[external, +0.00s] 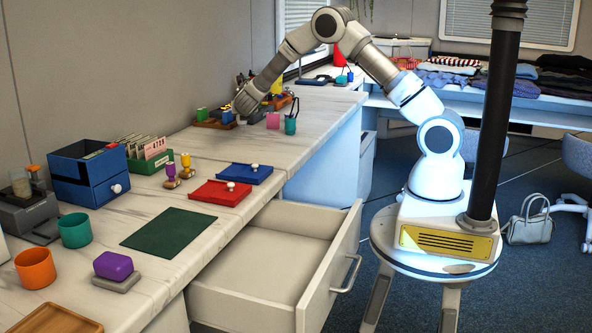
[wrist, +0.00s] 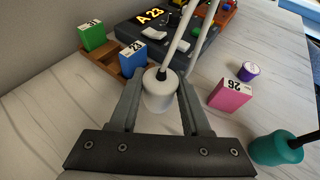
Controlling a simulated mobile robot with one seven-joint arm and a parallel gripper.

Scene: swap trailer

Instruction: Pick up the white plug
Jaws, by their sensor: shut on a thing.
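The white plug (wrist: 160,97) is a short white cylinder with a dark collar at its far end, seen in the wrist view. It sits between the two fingers of my gripper (wrist: 157,108), which is shut on it. In the external view my gripper (external: 244,114) is low at the far part of the counter, beside the wooden tray; the plug cannot be made out there. Pale rod-like or cable-like parts (wrist: 181,38) run up from near the plug. Whether the plug touches the counter is unclear.
A wooden tray (wrist: 101,60) holds a green block (wrist: 92,36) and blue block (wrist: 131,58). A dark device (wrist: 143,31) showing "A 23" is behind. A pink block (wrist: 230,95), purple cylinder (wrist: 248,71) and teal cup (wrist: 276,149) stand right. An open drawer (external: 290,255) juts from the counter.

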